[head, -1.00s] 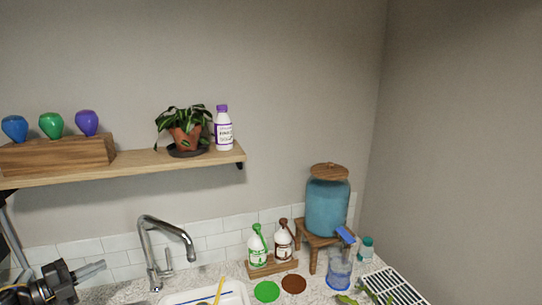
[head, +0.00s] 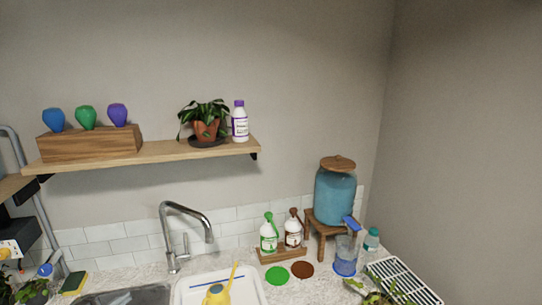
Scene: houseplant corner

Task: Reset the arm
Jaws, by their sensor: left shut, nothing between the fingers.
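My right gripper is not in view.
The long shelf (head: 160,153) holds a wooden block (head: 90,144) with coloured bulbs, a potted plant (head: 206,130) and a white bottle (head: 240,123).

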